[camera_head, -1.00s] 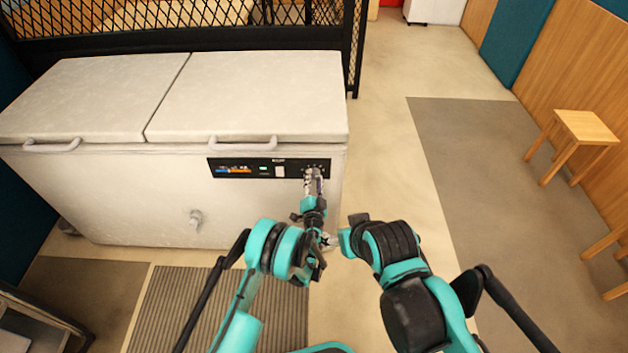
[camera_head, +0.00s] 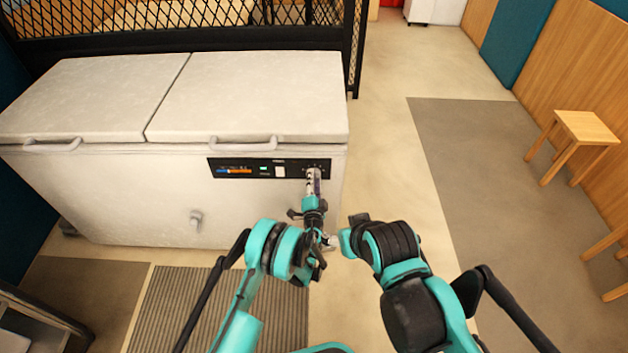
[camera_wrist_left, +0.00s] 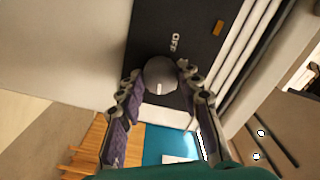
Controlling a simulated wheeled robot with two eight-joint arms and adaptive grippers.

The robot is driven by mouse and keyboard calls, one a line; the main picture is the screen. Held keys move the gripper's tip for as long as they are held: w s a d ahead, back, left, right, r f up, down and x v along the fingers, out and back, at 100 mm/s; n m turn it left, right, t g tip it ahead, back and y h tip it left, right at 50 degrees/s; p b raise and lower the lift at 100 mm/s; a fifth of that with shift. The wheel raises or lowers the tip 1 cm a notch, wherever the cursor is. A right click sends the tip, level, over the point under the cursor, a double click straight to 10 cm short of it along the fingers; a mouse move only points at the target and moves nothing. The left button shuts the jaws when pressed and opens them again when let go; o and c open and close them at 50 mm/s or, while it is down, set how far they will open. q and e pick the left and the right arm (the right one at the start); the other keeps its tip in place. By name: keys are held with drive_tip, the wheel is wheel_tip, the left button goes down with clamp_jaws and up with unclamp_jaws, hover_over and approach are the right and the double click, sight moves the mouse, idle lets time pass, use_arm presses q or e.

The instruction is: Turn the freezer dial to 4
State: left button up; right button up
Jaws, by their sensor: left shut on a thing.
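The white chest freezer (camera_head: 110,190) has a black control panel (camera_head: 222,163) at the upper right of its front. My left gripper (camera_head: 314,173) reaches up to the right end of this panel and covers the dial in the head view. In the left wrist view, the round grey dial (camera_wrist_left: 160,72) sits between the two fingers of my left gripper (camera_wrist_left: 157,82), which are shut on it. A white mark shows on the dial's lower part, and an "OFF" label is printed beyond it.
Two lids with handles (camera_head: 243,142) close the freezer top. A drain tap (camera_head: 196,219) sticks out low on its front. A striped mat (camera_head: 200,305) lies before it. A wooden stool (camera_head: 583,128) stands far right; the floor between is clear.

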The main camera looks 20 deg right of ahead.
use_arm(q)
drive_tip(key=o, duration=1.2)
drive_tip(key=shift+c, duration=0.2)
wheel_tip(320, 180, up, 9)
drive_tip(key=shift+a+f, duration=0.1)
drive_tip(key=shift+a, duration=0.05)
drive_tip(key=shift+r, duration=0.65)
drive_tip(key=shift+f, duration=0.1)
